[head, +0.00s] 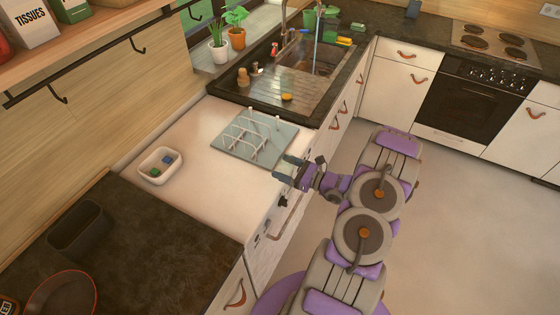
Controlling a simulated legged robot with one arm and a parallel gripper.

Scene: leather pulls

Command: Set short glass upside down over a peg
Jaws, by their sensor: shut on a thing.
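A drying rack with white upright pegs and wire loops (252,126) stands on a grey-blue base (268,155) on the white worktop. A single peg (278,120) rises near its far right corner. My gripper (284,167) is at the right front side of the rack, close to the worktop's edge, with its fingers pointing left. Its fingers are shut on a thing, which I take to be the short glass. The glass is too small and clear to make out, so its tilt cannot be told. No glass shows on the pegs.
The sink (310,58) with a running tap lies behind. A dark counter (140,235) holds a dark bin (79,231) and a pan (62,294). White worktop between tub and rack is clear.

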